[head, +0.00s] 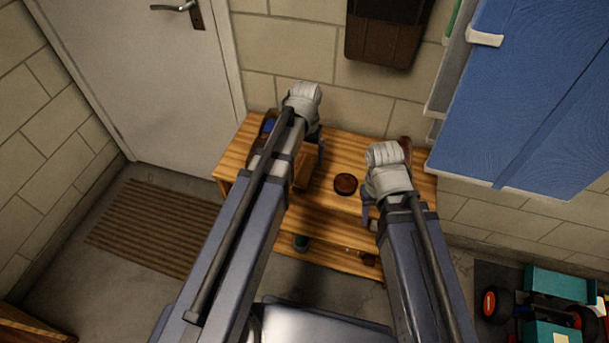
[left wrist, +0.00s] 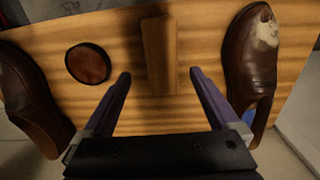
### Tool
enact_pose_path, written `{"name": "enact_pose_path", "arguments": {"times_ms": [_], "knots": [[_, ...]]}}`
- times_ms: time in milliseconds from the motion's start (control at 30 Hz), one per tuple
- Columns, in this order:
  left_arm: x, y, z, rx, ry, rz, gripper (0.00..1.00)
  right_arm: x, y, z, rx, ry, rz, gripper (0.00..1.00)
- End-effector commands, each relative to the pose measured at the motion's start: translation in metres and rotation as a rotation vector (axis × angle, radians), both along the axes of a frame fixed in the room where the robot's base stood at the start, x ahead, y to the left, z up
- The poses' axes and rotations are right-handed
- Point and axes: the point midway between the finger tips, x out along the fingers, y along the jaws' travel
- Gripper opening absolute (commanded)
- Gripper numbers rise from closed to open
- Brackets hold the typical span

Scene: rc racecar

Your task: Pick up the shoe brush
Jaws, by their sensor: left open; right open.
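The shoe brush, a plain brown wooden block (left wrist: 159,50), lies on the wooden bench top (left wrist: 215,50) in the left wrist view. In the head view a part of it (head: 302,178) shows beside my left arm. My left gripper (left wrist: 160,74) is open above the bench, its two fingertips apart on either side of the brush's near end, not touching it as far as I can see. My right gripper (head: 378,195) is over the bench's right side, mostly hidden behind its own wrist; nothing shows in it.
A round polish tin (head: 345,184) lies right of the brush. A scuffed brown shoe (left wrist: 250,50) and another brown shoe (left wrist: 28,95) flank them. A lower shelf holds a small green item (head: 301,242). A blue cabinet (head: 530,90) hangs at right; an RC car (head: 550,305) sits below.

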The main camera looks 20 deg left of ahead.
Motion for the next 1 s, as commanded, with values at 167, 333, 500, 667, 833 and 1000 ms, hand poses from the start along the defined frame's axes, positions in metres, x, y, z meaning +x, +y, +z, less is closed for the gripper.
{"name": "enact_pose_path", "arguments": {"times_ms": [167,333,500,667,833,1000], "knots": [[0.0,0.0,-0.004,0.0,0.0,0.0,0.95,0.0,0.0,-0.004,0.0,0.0,0.0,0.5],[-0.002,0.001,-0.014,0.0,0.0,0.0,0.95,0.0,0.0,-0.014,0.0,0.0,0.0,0.5],[-0.004,0.003,-0.035,0.0,0.0,0.0,0.95,0.0,0.0,-0.035,0.0,0.0,0.0,0.5],[-0.005,0.004,-0.054,0.0,0.0,0.0,0.95,0.0,0.0,-0.054,0.0,0.0,0.0,0.5],[-0.005,0.004,-0.056,0.0,0.0,0.0,0.95,0.0,0.0,-0.056,0.0,0.0,0.0,0.5],[-0.005,0.004,-0.055,0.0,0.0,0.0,0.94,0.0,0.0,-0.055,0.0,0.0,0.0,0.5]]}}
